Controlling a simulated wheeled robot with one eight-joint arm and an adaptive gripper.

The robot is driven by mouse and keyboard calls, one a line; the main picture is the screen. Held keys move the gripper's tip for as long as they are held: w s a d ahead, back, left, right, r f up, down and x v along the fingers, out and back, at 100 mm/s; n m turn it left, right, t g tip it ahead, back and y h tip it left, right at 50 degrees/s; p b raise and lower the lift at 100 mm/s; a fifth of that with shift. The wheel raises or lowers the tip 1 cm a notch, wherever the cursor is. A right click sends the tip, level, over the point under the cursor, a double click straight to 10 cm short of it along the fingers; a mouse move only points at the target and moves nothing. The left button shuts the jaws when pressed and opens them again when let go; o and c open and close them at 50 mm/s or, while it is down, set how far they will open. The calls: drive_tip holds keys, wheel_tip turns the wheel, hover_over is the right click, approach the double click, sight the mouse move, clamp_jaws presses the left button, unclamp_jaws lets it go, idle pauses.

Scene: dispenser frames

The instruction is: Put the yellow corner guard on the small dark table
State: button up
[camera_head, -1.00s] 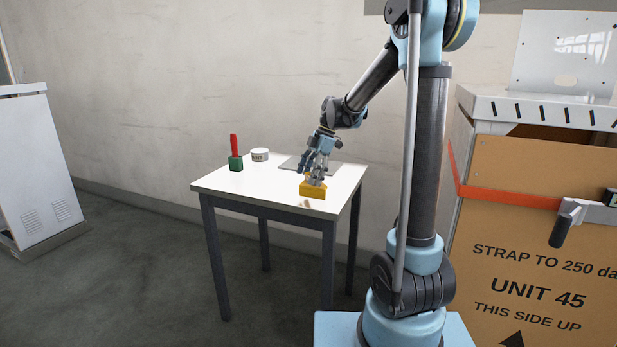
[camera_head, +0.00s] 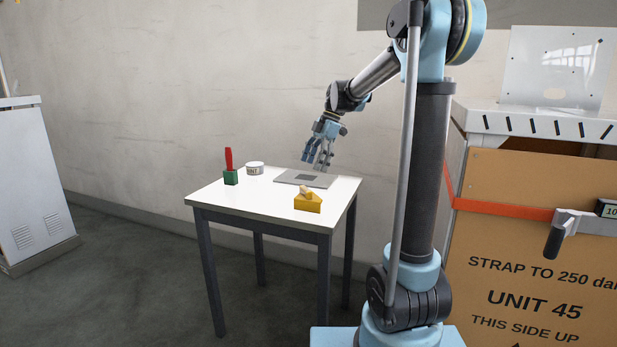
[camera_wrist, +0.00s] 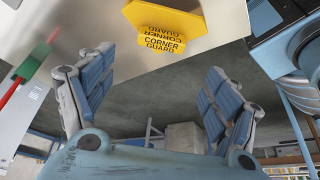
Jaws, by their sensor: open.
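The yellow corner guard (camera_head: 308,203) rests on a small table with a white top (camera_head: 262,205) and dark legs, near its front right edge. In the wrist view the corner guard (camera_wrist: 165,28), with its black lettering, lies beyond the fingers and apart from them. My gripper (camera_head: 318,164) is open and empty, raised above the back right part of the table, behind and above the guard. Its two spread fingers also show in the wrist view (camera_wrist: 160,68).
A grey plate (camera_head: 288,180) lies at the table's back. A red-handled item in a green block (camera_head: 231,176) and a white tub (camera_head: 255,168) stand at the left. A strapped brown crate (camera_head: 540,230) stands right, a white cabinet (camera_head: 33,180) far left.

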drive_tip(key=s+d+f+m+t+h, duration=0.1)
drive_tip(key=s+d+f+m, duration=0.1)
drive_tip(key=s+d+m, duration=0.55)
drive_tip(key=s+d+f+m+t+h, duration=0.15)
drive_tip(key=s+d+m, duration=0.25)
drive_tip(key=s, duration=0.6)
drive_tip(key=s+d+f+m+t+h, duration=0.1)
drive_tip(key=s+d+f+m, duration=0.3)
drive_tip(key=s+f, duration=0.3)
drive_tip(key=s+d+f+m, duration=0.3)
drive_tip(key=s+f+m, duration=0.4)
drive_tip(key=f, duration=0.1)
drive_tip(key=shift+d+f+t+h, duration=0.15)
drive_tip(key=shift+d+t+h, duration=0.2)
